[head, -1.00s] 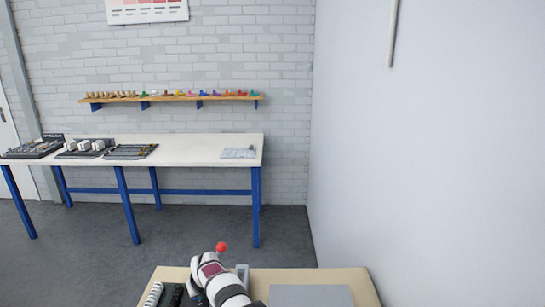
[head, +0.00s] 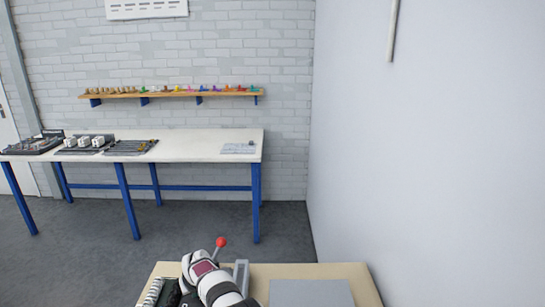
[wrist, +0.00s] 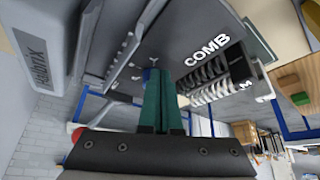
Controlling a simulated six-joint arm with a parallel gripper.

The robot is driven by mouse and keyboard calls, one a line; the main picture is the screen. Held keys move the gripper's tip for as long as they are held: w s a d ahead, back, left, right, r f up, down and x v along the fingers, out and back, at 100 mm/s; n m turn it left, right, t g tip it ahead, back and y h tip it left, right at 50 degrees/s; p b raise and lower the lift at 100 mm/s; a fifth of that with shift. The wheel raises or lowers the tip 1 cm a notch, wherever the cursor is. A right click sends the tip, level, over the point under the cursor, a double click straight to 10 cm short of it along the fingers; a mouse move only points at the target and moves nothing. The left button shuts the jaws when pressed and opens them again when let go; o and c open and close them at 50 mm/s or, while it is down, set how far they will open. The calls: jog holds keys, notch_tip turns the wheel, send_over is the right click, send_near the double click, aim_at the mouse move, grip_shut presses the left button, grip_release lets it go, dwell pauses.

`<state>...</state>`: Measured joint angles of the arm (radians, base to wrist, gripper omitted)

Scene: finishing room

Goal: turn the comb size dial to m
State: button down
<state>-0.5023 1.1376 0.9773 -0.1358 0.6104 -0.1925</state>
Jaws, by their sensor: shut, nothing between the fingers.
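In the wrist view a dark grey machine panel (wrist: 185,28) carries the white word COMB and, lower right, a letter M label (wrist: 246,87). Black ribbed coils (wrist: 212,72) and a white ribbed coil (wrist: 210,95) lie below the word. My gripper (wrist: 162,78) has two green fingers, shut together and empty, with their tips close to the panel near a small bluish part (wrist: 152,63). I cannot tell whether they touch it. No dial can be made out clearly. In the head view my arm hides much of the machine, and my gripper cannot be seen.
In the head view a red ball (head: 221,242) tops a lever beside my arm on the wooden table (head: 320,269). A grey plate (head: 310,293) lies right of it. A white bench (head: 200,147) with blue legs and a shelf (head: 180,94) stand behind. Open floor separates the tables.

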jog(key=shift+s, duration=0.1)
dwell(0.3)
jog(key=shift+s, duration=0.3)
notch_tip(320, 180, up, 6)
jog(key=f, duration=0.2)
jog(key=w+d+f, duration=0.1)
jog(key=f, duration=0.1)
jog(key=d+f, duration=0.1)
jog(key=f, duration=0.1)
jog(key=shift+w, duration=0.25)
dwell(0.3)
jog(key=shift+w+a, duration=0.15)
jog(key=shift+a, duration=0.05)
dwell(0.5)
jog(key=shift+s+a, duration=0.35)
jog(key=shift+s+a, duration=0.15)
jog(key=shift+a, duration=0.15)
